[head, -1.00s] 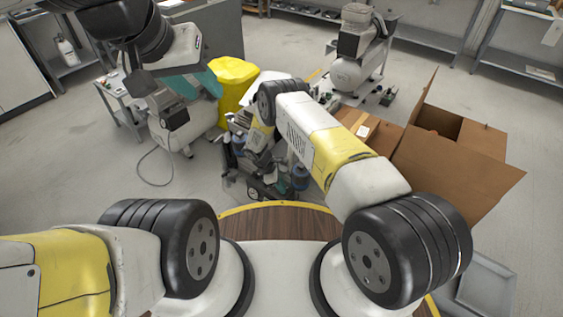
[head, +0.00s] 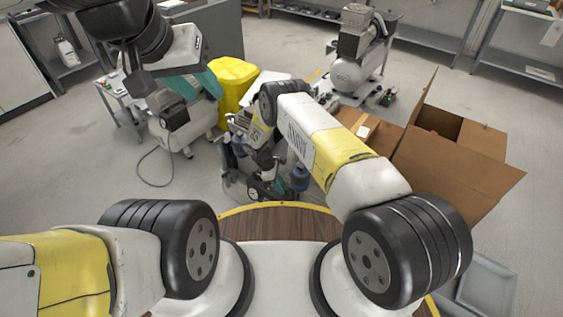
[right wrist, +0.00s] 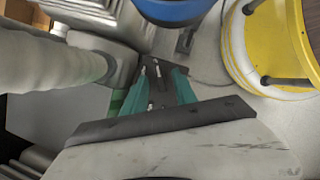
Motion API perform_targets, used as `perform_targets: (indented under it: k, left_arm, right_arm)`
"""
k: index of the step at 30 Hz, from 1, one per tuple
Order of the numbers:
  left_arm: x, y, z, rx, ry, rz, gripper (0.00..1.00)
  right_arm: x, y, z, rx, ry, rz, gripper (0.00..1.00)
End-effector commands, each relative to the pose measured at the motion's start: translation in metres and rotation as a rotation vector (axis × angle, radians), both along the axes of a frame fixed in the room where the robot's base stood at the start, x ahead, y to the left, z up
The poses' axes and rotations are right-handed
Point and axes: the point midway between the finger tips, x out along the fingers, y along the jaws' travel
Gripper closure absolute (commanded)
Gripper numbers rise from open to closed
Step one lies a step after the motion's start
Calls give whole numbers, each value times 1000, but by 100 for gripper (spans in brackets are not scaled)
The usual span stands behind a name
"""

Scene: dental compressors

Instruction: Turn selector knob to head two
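No selector knob can be made out in either view. A white compressor (head: 188,128) with a hose stands on the floor at the left of the head view. My left gripper (head: 203,84), with teal parts, hangs above it, apart or touching I cannot tell; its finger opening is not clear. My right arm reaches down at the centre, and its gripper (head: 262,180) is mostly hidden among dark and blue items. In the right wrist view the teal fingers of my right gripper (right wrist: 161,88) stand apart, with a dark part with white marks between or behind them.
Another compressor (head: 356,68) stands at the back. An open cardboard box (head: 455,165) is at the right and a yellow bin (head: 235,78) behind my arms. The right wrist view shows a yellow round rim (right wrist: 236,58) and a blue round thing (right wrist: 178,10).

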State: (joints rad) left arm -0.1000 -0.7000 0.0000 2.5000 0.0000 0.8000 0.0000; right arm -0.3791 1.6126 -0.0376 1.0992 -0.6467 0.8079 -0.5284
Motion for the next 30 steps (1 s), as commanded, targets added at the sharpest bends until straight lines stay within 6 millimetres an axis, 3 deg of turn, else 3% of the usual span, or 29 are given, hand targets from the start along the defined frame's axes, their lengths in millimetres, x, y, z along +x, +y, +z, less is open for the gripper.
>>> perform_targets:
  k: [6, 12, 30]
  left_arm:
    - [0, 0, 0, 0, 0, 0, 64]
    - [0, 0, 0, 0, 0, 0, 64]
    - [0, 0, 0, 0, 0, 0, 64]
  right_arm:
    - [3, 15, 36, 1, -2, 1, 66]
    - [3, 24, 59, 0, 0, 0, 66]
    - [5, 26, 67, 2, -2, -5, 66]
